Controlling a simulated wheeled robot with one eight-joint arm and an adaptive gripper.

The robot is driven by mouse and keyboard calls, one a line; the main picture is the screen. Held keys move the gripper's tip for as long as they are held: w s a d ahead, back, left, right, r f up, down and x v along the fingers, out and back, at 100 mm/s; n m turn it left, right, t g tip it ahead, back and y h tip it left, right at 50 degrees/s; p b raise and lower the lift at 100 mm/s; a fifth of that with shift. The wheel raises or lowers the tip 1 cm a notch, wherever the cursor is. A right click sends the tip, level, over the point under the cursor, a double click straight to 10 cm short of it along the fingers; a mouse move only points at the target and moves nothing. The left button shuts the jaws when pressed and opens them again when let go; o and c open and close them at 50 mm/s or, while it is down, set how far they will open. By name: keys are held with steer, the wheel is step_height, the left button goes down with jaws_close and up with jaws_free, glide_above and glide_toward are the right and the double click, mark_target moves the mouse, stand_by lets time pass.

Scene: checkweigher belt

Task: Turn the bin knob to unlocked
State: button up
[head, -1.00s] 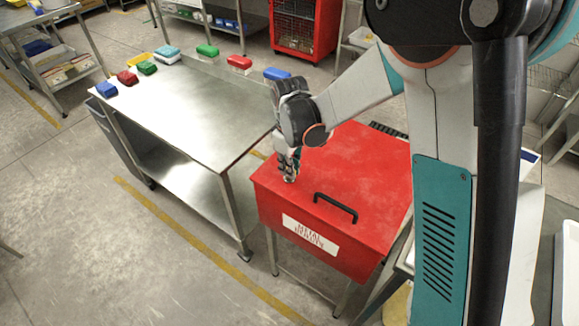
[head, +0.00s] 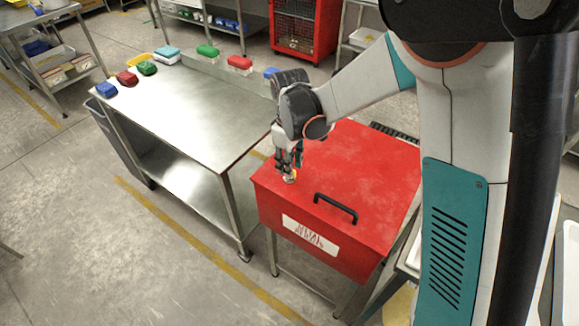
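The red bin (head: 365,165) stands right of the steel table, with a black handle (head: 336,207) on its lid and a white label (head: 310,235) on its front. A small pale knob (head: 290,177) sits on the lid near its left edge. My gripper (head: 289,169) points down at the knob, with its fingertips at or around it. The fingers and the wrist partly hide the knob. I cannot tell whether the fingers are closed on it or which way the knob is set.
A steel table (head: 190,115) stands to the left, with several coloured packs such as a blue one (head: 106,89) along its far and left edges. A dark grey bin (head: 118,140) stands at its left side. The floor in front is clear.

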step_height(320, 180, up, 10)
stand_by(0.4)
